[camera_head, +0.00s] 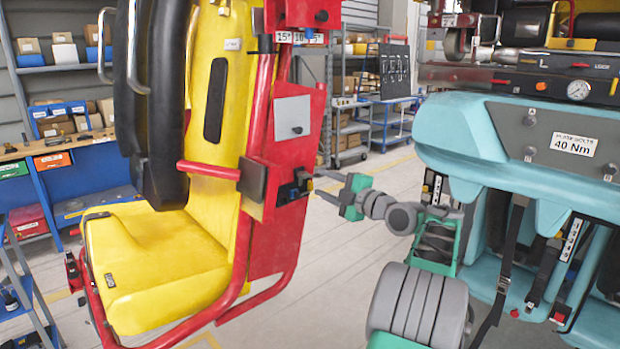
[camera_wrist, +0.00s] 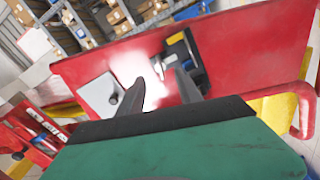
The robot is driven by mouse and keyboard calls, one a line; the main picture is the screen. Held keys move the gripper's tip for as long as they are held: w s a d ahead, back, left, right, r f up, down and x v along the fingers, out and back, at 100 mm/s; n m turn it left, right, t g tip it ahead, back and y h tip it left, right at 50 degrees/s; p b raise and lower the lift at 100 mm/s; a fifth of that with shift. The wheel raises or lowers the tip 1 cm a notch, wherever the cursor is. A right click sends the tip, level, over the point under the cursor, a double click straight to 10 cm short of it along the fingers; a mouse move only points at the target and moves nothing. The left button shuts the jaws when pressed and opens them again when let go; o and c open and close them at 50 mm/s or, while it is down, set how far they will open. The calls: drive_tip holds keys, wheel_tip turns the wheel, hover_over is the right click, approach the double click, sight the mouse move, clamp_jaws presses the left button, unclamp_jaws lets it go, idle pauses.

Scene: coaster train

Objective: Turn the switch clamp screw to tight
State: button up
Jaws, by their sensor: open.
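A small black switch unit (camera_head: 293,190) with blue and yellow parts is mounted on the red side panel of the yellow seat. In the wrist view the switch unit (camera_wrist: 196,62) is beyond the fingertips, slightly right, with a pale metal piece at its left. I cannot clearly make out the clamp screw or how far it is turned. My gripper (camera_head: 319,186) is green with dark fingers, open and empty. It points left at the panel, just right of the switch unit, apparently apart from it. In the wrist view my gripper (camera_wrist: 161,76) shows both fingers spread.
A grey plate with a dark knob (camera_head: 292,117) is on the red panel above the switch. A red bar (camera_head: 208,170) and red frame tubes surround the yellow seat (camera_head: 155,262). A turquoise machine (camera_head: 470,125) stands at right. Shelves line the back.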

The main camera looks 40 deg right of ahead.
sight(308, 176)
drive_tip(key=w+p, duration=0.1)
drive_tip(key=w, duration=0.5)
drive_tip(key=shift+w+a, duration=0.1)
drive_tip(key=shift+w, duration=0.15)
drive_tip(key=shift+c, duration=0.3)
clamp_jaws()
